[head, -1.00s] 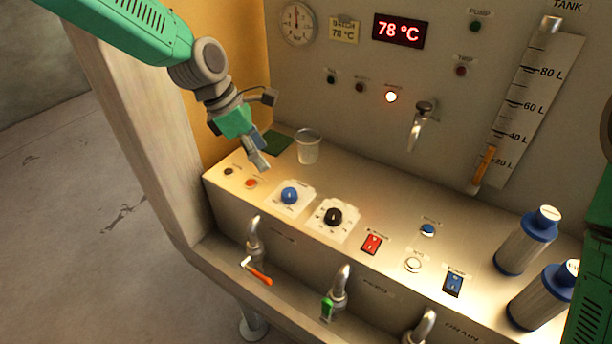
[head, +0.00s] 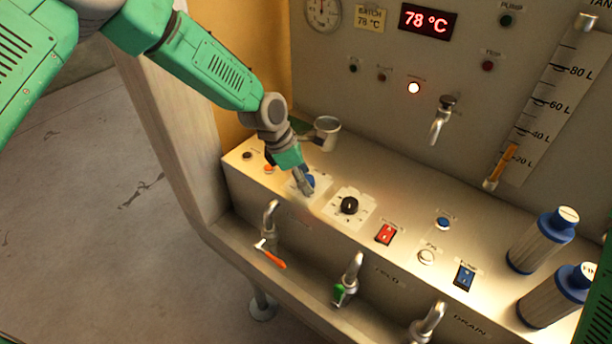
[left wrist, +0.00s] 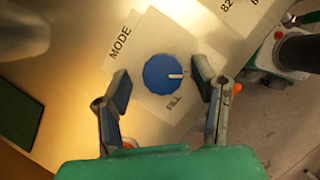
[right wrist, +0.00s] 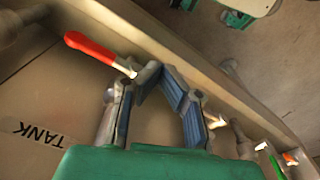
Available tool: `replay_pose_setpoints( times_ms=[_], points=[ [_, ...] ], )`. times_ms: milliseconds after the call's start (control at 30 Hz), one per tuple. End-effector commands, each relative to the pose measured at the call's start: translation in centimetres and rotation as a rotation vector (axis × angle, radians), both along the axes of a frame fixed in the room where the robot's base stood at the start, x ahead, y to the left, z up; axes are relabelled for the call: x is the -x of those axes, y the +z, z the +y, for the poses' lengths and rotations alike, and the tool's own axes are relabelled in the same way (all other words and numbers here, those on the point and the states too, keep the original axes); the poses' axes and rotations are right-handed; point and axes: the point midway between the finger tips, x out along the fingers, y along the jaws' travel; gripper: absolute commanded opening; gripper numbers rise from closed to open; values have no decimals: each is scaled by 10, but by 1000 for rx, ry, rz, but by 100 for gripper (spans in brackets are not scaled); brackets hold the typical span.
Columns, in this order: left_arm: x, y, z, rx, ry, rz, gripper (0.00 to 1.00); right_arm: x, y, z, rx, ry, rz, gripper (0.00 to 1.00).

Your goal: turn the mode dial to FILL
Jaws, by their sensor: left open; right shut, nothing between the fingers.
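The blue mode dial (head: 309,181) is on the sloped panel, partly hidden by my left gripper (head: 305,188) in the head view. In the left wrist view the dial (left wrist: 160,73) sits on a white plate marked MODE and FILL. Its white pointer line points right in that view, while the FILL label (left wrist: 174,101) is below the dial. My left gripper (left wrist: 161,84) is open, with one finger on each side of the dial; contact cannot be told. My right gripper (right wrist: 156,72) is shut and empty, beside a red lever handle (right wrist: 88,48).
A black dial (head: 349,205), a red rocker switch (head: 385,234) and a blue rocker switch (head: 464,275) lie right of the mode dial. A metal cup (head: 327,131) stands behind my left wrist. Taps (head: 269,222) line the front below the panel.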

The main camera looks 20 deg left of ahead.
Motion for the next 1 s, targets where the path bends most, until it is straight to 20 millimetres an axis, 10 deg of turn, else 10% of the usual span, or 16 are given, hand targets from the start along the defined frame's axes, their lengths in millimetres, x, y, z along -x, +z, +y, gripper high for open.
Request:
replay_pose_setpoints(
  times_ms=[200,367,1000],
  points=[
    [0,0,-3,-3,-1,0,54,0,0,0,0,1,0,0],
    [0,0,-5,-5,-1,-1,5,0,0,0,0,0,0,0],
    [-4,1,-5,0,-174,-6,5,0,-4,0,0,0,0,0]
  ],
)
